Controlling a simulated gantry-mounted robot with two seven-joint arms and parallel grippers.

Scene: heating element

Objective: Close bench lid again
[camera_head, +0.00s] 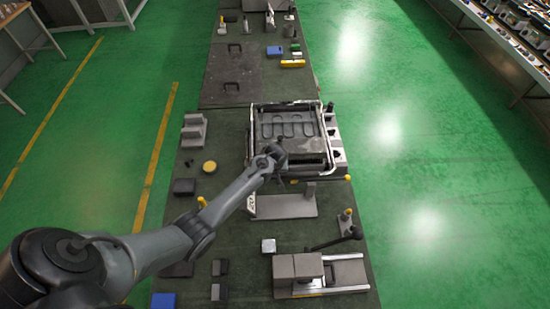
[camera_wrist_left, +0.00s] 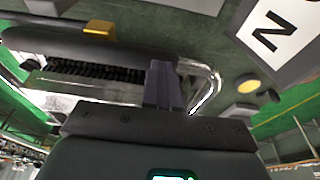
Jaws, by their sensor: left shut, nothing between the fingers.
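A fixture with a shiny metal tube frame (camera_head: 328,125) stands on the dark bench (camera_head: 225,140) in the head view. A dark moulded panel (camera_head: 285,126) lies inside the frame, with a grey-brown block (camera_head: 305,146) at its near side. I cannot tell which part is the lid or how far it is closed. My left gripper (camera_head: 275,155) is at the fixture's near left part. In the wrist view its fingers (camera_wrist_left: 163,85) are together and empty, beside a bent metal tube (camera_wrist_left: 207,85) and a dark ridged part (camera_wrist_left: 95,70). Contact is unclear.
A grey vise-like device (camera_head: 298,268) with a lever stands nearer. A yellow disc (camera_head: 209,167) and dark blocks lie left.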

